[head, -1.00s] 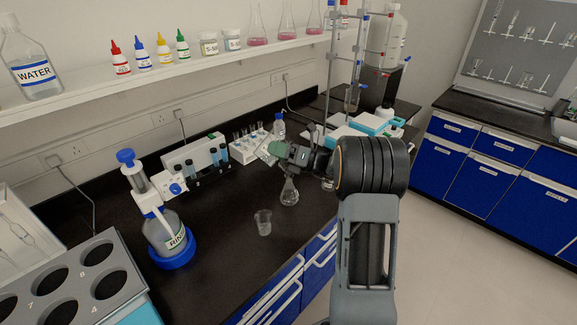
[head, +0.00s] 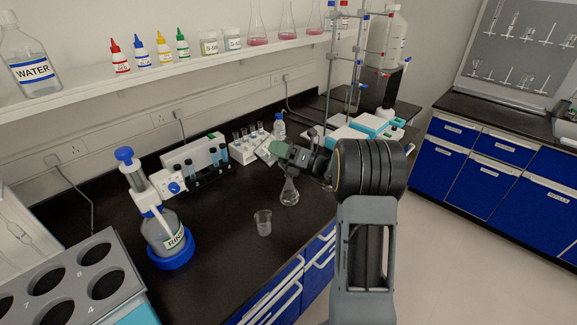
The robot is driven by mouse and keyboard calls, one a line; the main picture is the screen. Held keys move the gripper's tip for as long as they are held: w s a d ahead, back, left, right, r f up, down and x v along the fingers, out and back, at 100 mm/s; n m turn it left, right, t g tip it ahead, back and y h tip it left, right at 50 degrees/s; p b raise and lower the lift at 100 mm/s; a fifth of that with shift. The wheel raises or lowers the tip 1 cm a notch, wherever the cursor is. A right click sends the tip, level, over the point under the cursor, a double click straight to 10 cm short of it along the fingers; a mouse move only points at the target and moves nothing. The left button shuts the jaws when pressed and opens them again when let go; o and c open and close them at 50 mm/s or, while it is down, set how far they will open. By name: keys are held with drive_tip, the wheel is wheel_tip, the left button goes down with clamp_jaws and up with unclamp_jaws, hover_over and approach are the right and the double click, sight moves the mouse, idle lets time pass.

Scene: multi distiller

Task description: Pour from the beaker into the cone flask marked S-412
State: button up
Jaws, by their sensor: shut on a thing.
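My gripper (head: 289,152) is over the bench and shut on a small greenish vessel (head: 279,148), apparently the beaker. Its rim and contents are too small to make out. A clear cone flask (head: 289,193) stands on the black bench just below the gripper, its mouth close under the gripper. Any label on it is unreadable, so I cannot tell if it is S-412. A second clear glass beaker (head: 263,223) stands upright on the bench, in front and left of the flask. Part of another glass vessel beside my wrist is mostly hidden.
A grey rack with round holes (head: 75,285) fills the lower left. A white tube rack (head: 240,153) and a clamp stand (head: 357,70) are behind. The bench front (head: 220,290) is clear.

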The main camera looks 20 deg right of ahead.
drive_tip(key=shift+w+d+r+m+t, duration=0.1)
drive_tip(key=shift+r+m+t, duration=0.15)
drive_tip(key=shift+m+t, duration=0.35)
drive_tip(key=shift+s+d+r+m+t, duration=0.1)
drive_tip(key=shift+r+m+t, duration=0.25)
drive_tip(key=shift+m, duration=0.45)
drive_tip(key=shift+w+d+r+m+t, duration=0.1)
drive_tip(key=shift+r+m+t, duration=0.1)
drive_tip(key=shift+m+t, duration=0.4)
idle(3.3)
drive_tip(key=shift+w+d+f+m+t+p, duration=0.1)
drive_tip(key=shift+f+m+t+p, duration=0.1)
drive_tip(key=shift+m+t+p, duration=0.35)
drive_tip(key=shift+d+f+m+t+p, duration=0.1)
drive_tip(key=shift+f+m+t+p, duration=0.15)
drive_tip(key=shift+m, duration=0.5)
idle(0.8)
